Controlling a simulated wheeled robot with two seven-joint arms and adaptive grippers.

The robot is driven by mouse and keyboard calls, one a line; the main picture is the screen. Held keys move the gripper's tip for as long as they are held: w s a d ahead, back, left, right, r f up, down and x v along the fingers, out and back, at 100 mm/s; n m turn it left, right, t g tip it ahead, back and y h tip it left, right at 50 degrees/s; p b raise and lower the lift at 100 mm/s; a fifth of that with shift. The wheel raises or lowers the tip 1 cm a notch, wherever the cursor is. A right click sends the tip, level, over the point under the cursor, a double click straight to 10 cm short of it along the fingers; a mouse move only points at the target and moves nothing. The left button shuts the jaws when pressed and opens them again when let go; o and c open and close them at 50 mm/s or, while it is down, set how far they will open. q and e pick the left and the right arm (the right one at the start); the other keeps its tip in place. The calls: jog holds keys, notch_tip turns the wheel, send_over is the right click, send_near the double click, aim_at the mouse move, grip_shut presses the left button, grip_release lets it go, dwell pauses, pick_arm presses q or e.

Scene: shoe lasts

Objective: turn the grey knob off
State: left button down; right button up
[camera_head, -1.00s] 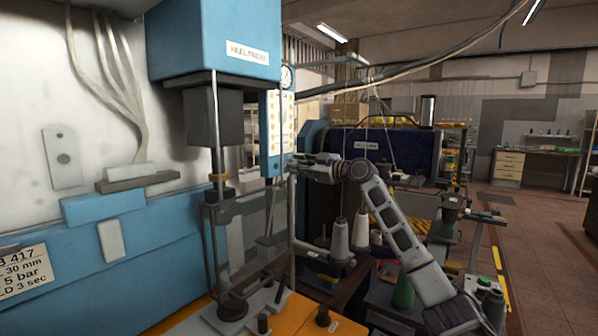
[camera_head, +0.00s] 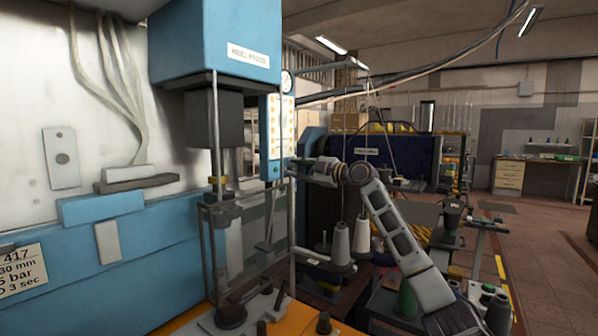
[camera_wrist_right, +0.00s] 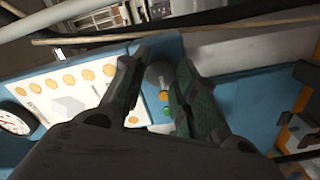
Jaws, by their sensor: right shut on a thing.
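The grey knob (camera_wrist_right: 154,76) is on the blue control panel, between the two dark fingers of my right gripper (camera_wrist_right: 158,66) in the right wrist view. The gripper is shut on the knob. A green and an orange button show just beyond it, between the fingers. In the head view my right gripper (camera_head: 293,167) is at the lower right edge of the blue control box (camera_head: 271,167), and the knob cannot be made out there. The angle of the knob is hard to tell. My left gripper is not in view.
A white plate (camera_wrist_right: 78,88) with several orange dots and a round gauge (camera_wrist_right: 14,119) are beside the knob. The blue heel press (camera_head: 205,45) stands left of my right arm. Thread cones (camera_head: 341,244) stand below the forearm.

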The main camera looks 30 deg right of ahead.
jog(key=o, duration=1)
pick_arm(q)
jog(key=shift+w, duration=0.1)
pick_arm(e)
jog(key=shift+v, duration=5.95)
jog(key=shift+f, duration=0.1)
